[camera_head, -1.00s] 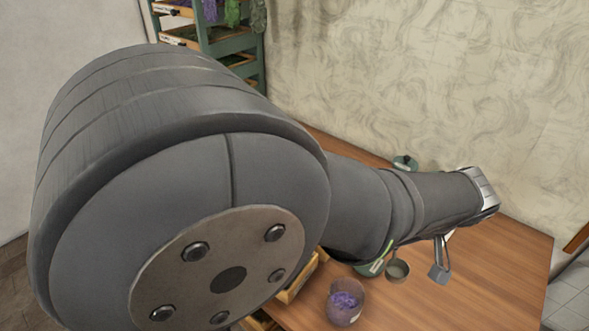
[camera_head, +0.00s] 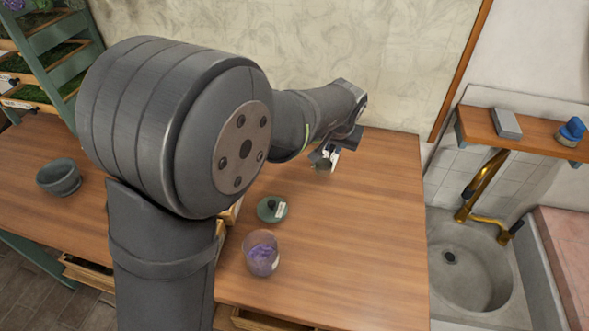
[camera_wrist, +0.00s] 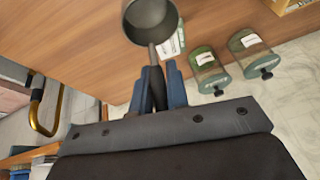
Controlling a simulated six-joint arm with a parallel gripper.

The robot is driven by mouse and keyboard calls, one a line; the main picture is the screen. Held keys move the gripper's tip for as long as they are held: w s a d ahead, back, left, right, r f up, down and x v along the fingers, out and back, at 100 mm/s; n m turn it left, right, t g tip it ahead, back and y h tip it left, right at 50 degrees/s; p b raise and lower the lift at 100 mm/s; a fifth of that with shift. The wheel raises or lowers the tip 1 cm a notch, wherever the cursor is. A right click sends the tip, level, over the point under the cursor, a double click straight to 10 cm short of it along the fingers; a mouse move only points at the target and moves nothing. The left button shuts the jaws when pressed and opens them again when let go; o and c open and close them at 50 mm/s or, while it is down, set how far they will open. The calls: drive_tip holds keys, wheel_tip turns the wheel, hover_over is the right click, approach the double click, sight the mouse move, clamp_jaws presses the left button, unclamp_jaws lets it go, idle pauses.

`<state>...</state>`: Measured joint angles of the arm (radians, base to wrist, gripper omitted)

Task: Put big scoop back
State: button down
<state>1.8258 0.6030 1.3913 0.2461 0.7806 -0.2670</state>
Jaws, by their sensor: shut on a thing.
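In the wrist view, a scoop (camera_wrist: 150,18) with a round, dark grey metal cup is held by its handle. My gripper (camera_wrist: 157,88) is shut on the handle, and the cup points away from the fingers, above the wooden table (camera_wrist: 90,60). In the head view, my gripper (camera_head: 325,152) is over the table's back part near the wall, partly covered by my arm. The scoop is hard to make out there. A white label (camera_wrist: 172,40) shows just beyond the scoop in the wrist view; what bears it is mostly hidden.
Two green-lidded jars (camera_wrist: 209,72) (camera_wrist: 250,54) stand near the scoop in the wrist view. In the head view, a glass of purple matter (camera_head: 261,255) and a green-lidded jar (camera_head: 271,209) stand before my arm. A grey bowl (camera_head: 58,177) is left; a sink (camera_head: 470,275) is right.

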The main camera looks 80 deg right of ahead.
drive_tip(key=w+d+f, duration=0.2)
drive_tip(key=w, duration=0.1)
drive_tip(key=w+d+f, duration=0.2)
drive_tip(key=w, duration=0.1)
drive_tip(key=w+d+f, duration=0.2)
drive_tip(key=w, duration=0.1)
drive_tip(key=shift+w+f, duration=0.25)
drive_tip(key=shift+f, duration=2.1)
drive_tip(key=shift+f, duration=0.1)
drive_tip(key=c, duration=1.4)
unclamp_jaws()
drive_tip(key=v, duration=1.2)
